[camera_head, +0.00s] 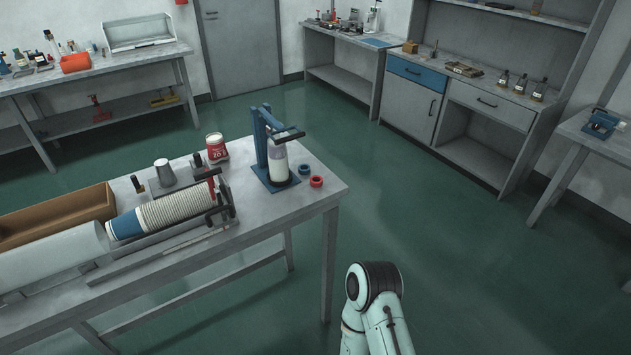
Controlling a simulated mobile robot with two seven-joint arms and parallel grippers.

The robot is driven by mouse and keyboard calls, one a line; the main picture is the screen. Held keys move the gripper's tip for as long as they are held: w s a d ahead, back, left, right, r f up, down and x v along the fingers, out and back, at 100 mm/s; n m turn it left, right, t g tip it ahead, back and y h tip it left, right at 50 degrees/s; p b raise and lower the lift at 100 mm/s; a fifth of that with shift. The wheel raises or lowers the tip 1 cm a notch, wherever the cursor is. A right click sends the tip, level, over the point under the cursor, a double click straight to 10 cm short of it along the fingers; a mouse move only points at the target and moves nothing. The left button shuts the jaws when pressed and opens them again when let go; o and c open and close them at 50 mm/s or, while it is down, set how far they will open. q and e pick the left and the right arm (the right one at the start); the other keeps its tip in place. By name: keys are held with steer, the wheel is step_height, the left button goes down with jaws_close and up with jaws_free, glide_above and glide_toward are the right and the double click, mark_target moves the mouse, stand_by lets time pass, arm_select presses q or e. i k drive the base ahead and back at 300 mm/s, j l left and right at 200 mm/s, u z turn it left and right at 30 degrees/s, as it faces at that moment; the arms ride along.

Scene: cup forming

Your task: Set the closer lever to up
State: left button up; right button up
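No part in view is plainly labelled as the closer. A clear bottle with white contents (278,163) stands under that bar on the stand's base. A smaller blue device (601,122) with a dark part on top sits on the far right table; its lever position is too small to tell. One of my arm links shows at the bottom centre-right. Neither of my grippers is in view.
The near table (268,215) also holds a stack of cups (178,208) in a trough, a red-and-white tub (216,147), a grey cup (164,172), and blue (304,169) and red (316,181) rings. Green floor (430,225) lies open to its right. Benches line the walls.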

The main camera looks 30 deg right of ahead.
mark_target(277, 125)
steer(key=i+l+u, duration=0.1)
steer(key=l, duration=0.35)
steer(key=i+l+u, duration=0.15)
steer(key=l, duration=0.35)
steer(key=i+l+u, duration=0.1)
steer(key=l, duration=0.4)
steer(key=i+l+u, duration=0.1)
steer(key=l, duration=0.35)
steer(key=i+j, duration=0.1)
steer(key=j, duration=0.2)
steer(key=i+j, duration=0.15)
steer(key=j, duration=0.1)
